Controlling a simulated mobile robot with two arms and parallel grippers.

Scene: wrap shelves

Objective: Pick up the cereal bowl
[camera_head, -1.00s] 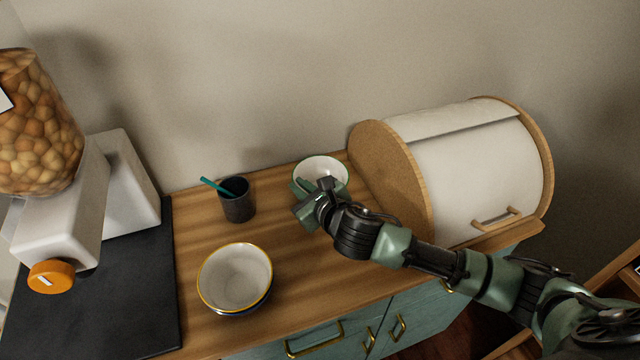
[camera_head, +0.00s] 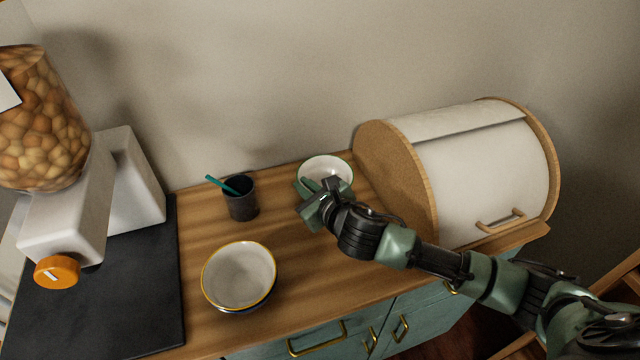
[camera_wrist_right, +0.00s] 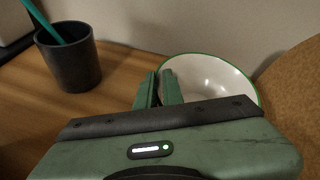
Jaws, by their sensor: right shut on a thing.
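A white bowl with a green rim (camera_head: 328,168) stands on the wooden counter at the back, just left of the bread box. My right gripper (camera_head: 312,192) reaches it from the front and is shut on its near left rim. In the right wrist view, the two green fingers (camera_wrist_right: 158,88) pinch the left edge of this bowl (camera_wrist_right: 212,80), which looks upright and empty. The fingertips are partly hidden. A second white bowl with a yellow rim (camera_head: 239,275) stands nearer the front, apart from the gripper. My left gripper is out of view.
A dark cup with a teal stick (camera_head: 241,200) stands left of the held bowl. The bread box (camera_head: 480,170) is close on the right. A nut dispenser (camera_head: 75,190) stands on a black mat (camera_head: 120,300) at left. The wall is close behind.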

